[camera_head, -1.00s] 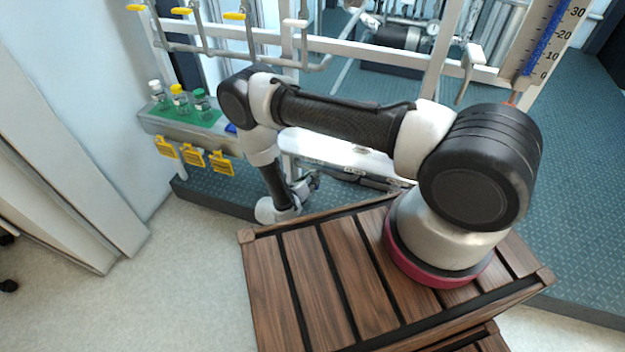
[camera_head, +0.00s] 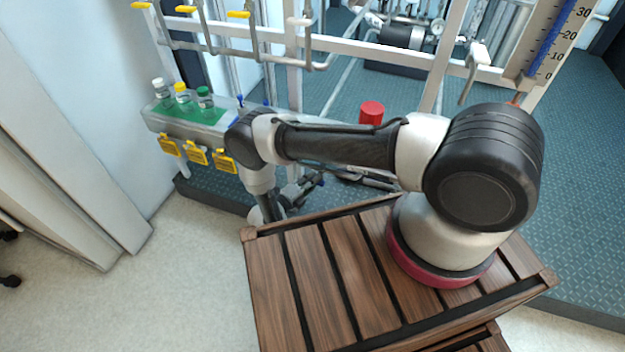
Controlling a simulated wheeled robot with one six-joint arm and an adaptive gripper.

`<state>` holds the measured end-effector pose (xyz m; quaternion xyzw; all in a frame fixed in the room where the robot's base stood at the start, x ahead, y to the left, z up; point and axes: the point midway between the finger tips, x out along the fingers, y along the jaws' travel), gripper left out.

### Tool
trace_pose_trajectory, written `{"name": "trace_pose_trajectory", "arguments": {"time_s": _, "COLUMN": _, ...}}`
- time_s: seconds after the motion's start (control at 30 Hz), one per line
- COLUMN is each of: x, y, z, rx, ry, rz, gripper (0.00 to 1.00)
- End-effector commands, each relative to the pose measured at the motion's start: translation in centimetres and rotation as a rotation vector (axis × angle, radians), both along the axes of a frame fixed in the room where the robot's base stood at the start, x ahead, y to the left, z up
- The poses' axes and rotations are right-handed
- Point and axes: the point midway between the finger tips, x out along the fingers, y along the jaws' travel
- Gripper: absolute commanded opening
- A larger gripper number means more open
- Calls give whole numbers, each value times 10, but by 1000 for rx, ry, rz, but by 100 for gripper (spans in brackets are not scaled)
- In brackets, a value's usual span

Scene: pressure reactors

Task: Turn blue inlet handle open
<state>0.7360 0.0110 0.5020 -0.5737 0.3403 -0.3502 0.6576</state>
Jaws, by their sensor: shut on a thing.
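My gripper (camera_head: 303,190) is low behind the far edge of the wooden slatted top, partly hidden by my own wrist. The handle's shape and angle are too small to make out. Other small blue parts (camera_head: 240,101) show above my elbow, near the end of the grey shelf.
A grey shelf (camera_head: 200,130) at the left holds several capped bottles, with yellow tags on its front. A red cylinder (camera_head: 371,113) stands behind my arm. White frame rails and pipes with yellow handles (camera_head: 239,14) run behind.

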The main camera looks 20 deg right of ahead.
Motion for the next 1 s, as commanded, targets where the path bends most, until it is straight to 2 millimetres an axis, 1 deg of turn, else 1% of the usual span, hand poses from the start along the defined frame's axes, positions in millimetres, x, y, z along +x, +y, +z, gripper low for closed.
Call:
{"name": "trace_pose_trajectory", "arguments": {"time_s": 0.3, "x": 1, "y": 1, "z": -2, "rx": -91, "ry": 66, "rz": 2, "gripper": 0}}
{"name": "trace_pose_trajectory", "arguments": {"time_s": 0.83, "x": 1, "y": 1, "z": -2, "rx": -108, "ry": 79, "rz": 4, "gripper": 0}}
{"name": "trace_pose_trajectory", "arguments": {"time_s": 0.87, "x": 1, "y": 1, "z": -2, "rx": -108, "ry": 79, "rz": 4, "gripper": 15}}
{"name": "trace_pose_trajectory", "arguments": {"time_s": 0.9, "x": 1, "y": 1, "z": -2, "rx": -108, "ry": 79, "rz": 4, "gripper": 22}}
{"name": "trace_pose_trajectory", "arguments": {"time_s": 0.97, "x": 1, "y": 1, "z": -2, "rx": -108, "ry": 79, "rz": 3, "gripper": 33}}
{"name": "trace_pose_trajectory", "arguments": {"time_s": 1.0, "x": 1, "y": 1, "z": -2, "rx": -108, "ry": 79, "rz": 3, "gripper": 33}}
